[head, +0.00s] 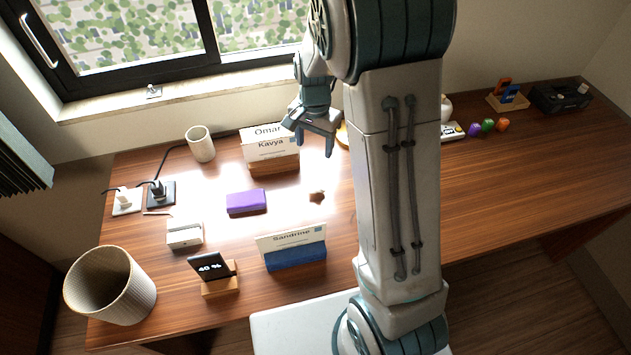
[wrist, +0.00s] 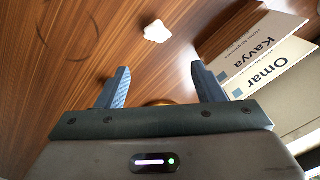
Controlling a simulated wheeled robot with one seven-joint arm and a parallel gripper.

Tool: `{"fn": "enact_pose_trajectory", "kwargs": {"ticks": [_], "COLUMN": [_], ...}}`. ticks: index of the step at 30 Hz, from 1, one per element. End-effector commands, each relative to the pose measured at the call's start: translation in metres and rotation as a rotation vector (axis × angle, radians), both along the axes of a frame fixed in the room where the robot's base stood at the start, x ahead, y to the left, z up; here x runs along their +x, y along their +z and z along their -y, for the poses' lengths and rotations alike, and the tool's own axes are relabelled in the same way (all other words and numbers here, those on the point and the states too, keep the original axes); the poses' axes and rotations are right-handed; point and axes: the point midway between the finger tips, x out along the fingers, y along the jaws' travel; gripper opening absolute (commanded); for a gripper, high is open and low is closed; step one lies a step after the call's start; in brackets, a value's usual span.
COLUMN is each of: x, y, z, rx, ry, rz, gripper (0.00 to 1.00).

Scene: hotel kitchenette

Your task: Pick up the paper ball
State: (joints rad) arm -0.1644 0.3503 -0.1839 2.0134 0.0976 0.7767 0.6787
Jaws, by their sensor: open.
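The paper ball (head: 317,196) is a small, pale crumpled lump on the wooden desk, right of the purple block. In the wrist view the paper ball (wrist: 157,31) looks white and lies beyond the fingertips, near the top centre. My gripper (head: 315,145) hangs above the desk, behind the paper ball in the head view, beside the name cards. In the wrist view my gripper (wrist: 161,72) has its two blue fingers wide apart. The paper ball is not between them, and nothing is held.
Name cards reading Omar and Kavya (head: 271,148) stand close left of my gripper. A purple block (head: 246,201), a Sandrine name card (head: 292,246) and a phone on a stand (head: 209,267) are nearby. A cup (head: 200,144) stands at the back. Bare desk surrounds the paper ball.

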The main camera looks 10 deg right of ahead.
Motion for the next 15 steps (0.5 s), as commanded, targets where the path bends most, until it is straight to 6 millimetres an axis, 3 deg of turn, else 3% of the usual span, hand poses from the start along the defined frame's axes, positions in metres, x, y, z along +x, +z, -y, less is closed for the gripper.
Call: {"fn": "enact_pose_trajectory", "kwargs": {"ticks": [5, 15], "x": [0.006, 0.005], "y": [-0.016, -0.077], "z": [0.0, 0.001], "rx": [-0.006, -0.005], "ry": [-0.03, -0.031], "rz": [-0.013, -0.013], "gripper": [0.62, 0.62]}}
